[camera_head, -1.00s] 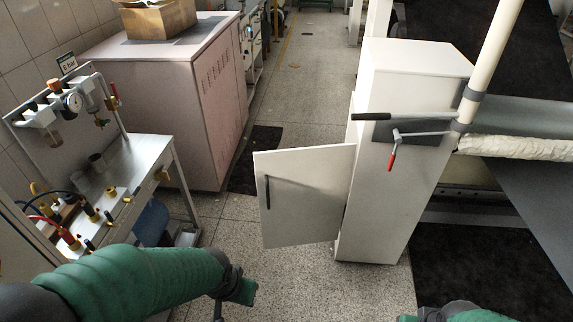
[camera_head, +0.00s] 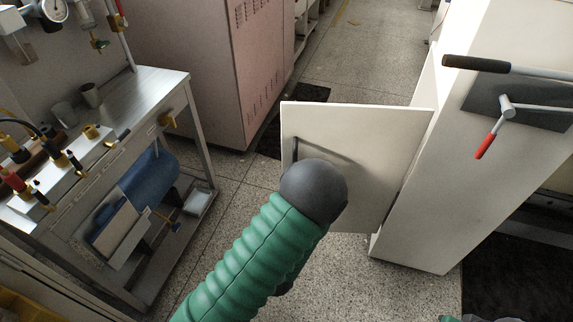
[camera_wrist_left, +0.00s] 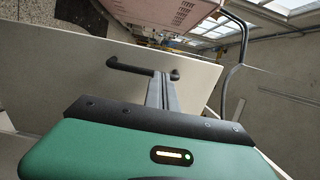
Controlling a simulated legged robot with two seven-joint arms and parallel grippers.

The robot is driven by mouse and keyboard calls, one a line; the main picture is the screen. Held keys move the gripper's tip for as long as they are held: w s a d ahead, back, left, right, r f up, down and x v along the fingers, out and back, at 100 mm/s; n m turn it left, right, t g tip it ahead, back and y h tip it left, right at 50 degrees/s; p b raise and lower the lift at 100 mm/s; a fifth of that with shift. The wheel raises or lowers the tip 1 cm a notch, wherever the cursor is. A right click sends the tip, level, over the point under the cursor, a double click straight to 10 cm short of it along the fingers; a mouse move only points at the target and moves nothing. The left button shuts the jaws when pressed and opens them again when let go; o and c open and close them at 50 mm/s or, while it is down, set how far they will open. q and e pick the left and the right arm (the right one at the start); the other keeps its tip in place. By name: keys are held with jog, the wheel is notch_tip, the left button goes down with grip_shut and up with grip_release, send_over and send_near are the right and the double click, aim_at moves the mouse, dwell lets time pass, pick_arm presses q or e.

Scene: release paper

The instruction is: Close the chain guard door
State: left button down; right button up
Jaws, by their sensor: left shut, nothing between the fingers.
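The white chain guard door (camera_head: 375,135) stands open, swung out to the left of the tall white cabinet (camera_head: 455,150). Its dark bar handle (camera_head: 296,148) is near the door's free edge. My left arm reaches in front of the door in the head view, and its dark rounded joint hides the gripper there. In the left wrist view my left gripper (camera_wrist_left: 162,86) is shut and empty. Its fingertips overlap the handle (camera_wrist_left: 142,68) in the picture; whether they touch it I cannot tell. My right gripper is out of view.
A black-gripped lever (camera_head: 500,66) and a red-handled crank (camera_head: 490,138) stick out from the cabinet. A metal bench (camera_head: 150,88) with gauges and fittings stands at left, before a pinkish cabinet (camera_head: 190,60). The speckled floor beyond the door is clear.

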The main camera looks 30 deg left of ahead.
aim_at(287, 150)
pick_arm(q)
jog(key=b+x, duration=0.7)
jog(key=x, duration=0.4)
jog(key=shift+w+f, duration=0.2)
jog(key=shift+w, duration=0.05)
jog(key=shift+w+a+r, duration=0.15)
jog(key=shift+w+a, duration=0.15)
jog(key=shift+w, duration=0.25)
